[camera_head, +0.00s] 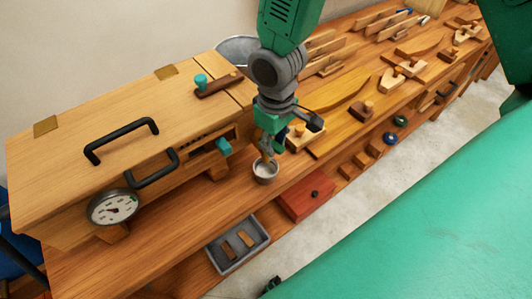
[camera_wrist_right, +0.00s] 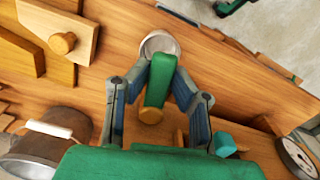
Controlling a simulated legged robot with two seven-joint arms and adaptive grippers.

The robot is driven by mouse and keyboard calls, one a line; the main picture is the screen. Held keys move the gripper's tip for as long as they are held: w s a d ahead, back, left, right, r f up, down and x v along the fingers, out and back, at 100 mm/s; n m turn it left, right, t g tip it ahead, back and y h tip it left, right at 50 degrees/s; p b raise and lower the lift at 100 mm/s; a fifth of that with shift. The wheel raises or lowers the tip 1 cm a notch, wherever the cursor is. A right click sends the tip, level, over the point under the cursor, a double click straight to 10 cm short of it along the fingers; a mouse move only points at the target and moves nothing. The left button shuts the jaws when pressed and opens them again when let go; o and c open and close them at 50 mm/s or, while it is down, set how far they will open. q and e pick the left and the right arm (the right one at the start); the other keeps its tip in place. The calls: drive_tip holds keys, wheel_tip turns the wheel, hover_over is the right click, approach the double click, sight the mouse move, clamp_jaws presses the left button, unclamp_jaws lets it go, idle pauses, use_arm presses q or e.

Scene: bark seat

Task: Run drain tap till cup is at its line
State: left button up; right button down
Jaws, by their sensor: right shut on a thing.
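A small metal cup (camera_head: 265,172) is near the front edge of the bench, right of the wooden box. It also shows at the top of the right wrist view (camera_wrist_right: 159,44). A green handle with a wooden end (camera_wrist_right: 160,85) runs toward the cup between the fingers. My right gripper (camera_head: 268,132) is shut on this handle, above the cup. The teal-knobbed tap (camera_head: 223,146) sits low at the box's right end, left of my gripper and apart from it. The liquid level and line in the cup cannot be made out. My left gripper is out of view.
The wooden box (camera_head: 120,135) has black handles and a dial gauge (camera_head: 113,207). Another teal knob (camera_head: 201,80) is on top. A metal pot (camera_wrist_right: 40,145) stands behind my gripper. Wooden planes and boards fill the bench to the right. A grey tray (camera_head: 238,246) lies below the front edge.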

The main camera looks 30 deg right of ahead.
drive_tip(key=n, duration=0.1)
drive_tip(key=w+n+p, duration=0.1)
drive_tip(key=shift+d+r+n, duration=0.25)
drive_tip(key=shift+d+n, duration=0.05)
drive_tip(key=shift+d, duration=0.1)
drive_tip(key=n, duration=0.1)
drive_tip(key=d+n+p, duration=0.1)
drive_tip(key=n, duration=0.1)
drive_tip(key=w+n+p, duration=0.1)
drive_tip(key=shift+d, duration=0.25)
drive_tip(key=shift+s+f, duration=0.1)
drive_tip(key=shift+s, duration=0.05)
idle(5.6)
drive_tip(key=m, duration=0.1)
drive_tip(key=a+m, duration=0.1)
drive_tip(key=m, duration=0.1)
drive_tip(key=s+a+m, duration=0.1)
drive_tip(key=m, duration=0.2)
drive_tip(key=a+m, duration=0.1)
drive_tip(key=m, duration=0.2)
drive_tip(key=shift+s+a+m, duration=0.2)
drive_tip(key=shift+s+m, duration=0.05)
drive_tip(key=shift+m, duration=0.05)
